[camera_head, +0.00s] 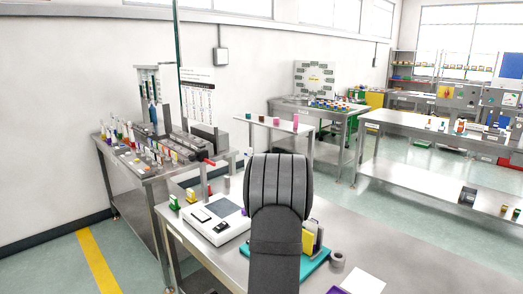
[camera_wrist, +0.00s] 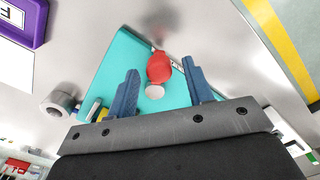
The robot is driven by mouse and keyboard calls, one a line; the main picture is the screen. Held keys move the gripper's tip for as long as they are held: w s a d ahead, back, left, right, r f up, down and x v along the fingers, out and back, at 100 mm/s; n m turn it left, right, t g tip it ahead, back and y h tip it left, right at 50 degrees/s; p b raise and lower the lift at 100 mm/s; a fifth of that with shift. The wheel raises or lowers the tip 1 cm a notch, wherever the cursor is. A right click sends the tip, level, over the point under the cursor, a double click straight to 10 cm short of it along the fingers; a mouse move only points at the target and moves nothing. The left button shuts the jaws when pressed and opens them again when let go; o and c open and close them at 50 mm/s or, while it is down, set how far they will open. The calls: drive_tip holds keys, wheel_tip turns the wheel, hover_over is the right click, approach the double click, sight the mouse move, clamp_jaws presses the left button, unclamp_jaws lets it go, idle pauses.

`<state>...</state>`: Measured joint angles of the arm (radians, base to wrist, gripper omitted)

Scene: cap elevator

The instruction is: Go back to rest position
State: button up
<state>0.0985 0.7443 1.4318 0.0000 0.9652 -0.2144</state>
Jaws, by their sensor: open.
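My gripper (camera_wrist: 160,66) shows in the wrist view with its two blue fingers apart. It points down over a teal mat (camera_wrist: 118,62) on the metal table. A red rounded piece (camera_wrist: 159,66) with a white disc (camera_wrist: 155,91) beside it shows between the fingers, with a gap on either side. I cannot tell its height relative to the fingertips. In the head view my dark arm stands in the middle and hides my gripper and the red piece. Part of the teal mat (camera_head: 318,264) shows to the right of the arm.
A tape roll (camera_head: 337,257), a white sheet (camera_head: 366,281) and a purple tray (camera_head: 338,291) lie right of the mat. A white device (camera_head: 213,222) stands left of my arm. A yellow item (camera_head: 307,244) stands close behind the arm.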

drive_tip(key=shift+f, duration=0.35)
drive_tip(key=shift+r, duration=0.1)
wheel_tip(320, 180, up, 18)
wheel_tip(320, 180, down, 18)
drive_tip(key=shift+d, duration=0.1)
drive_tip(key=shift+s+d+n, duration=0.15)
drive_tip(key=shift+d+n, duration=0.55)
drive_tip(key=shift+n, duration=0.7)
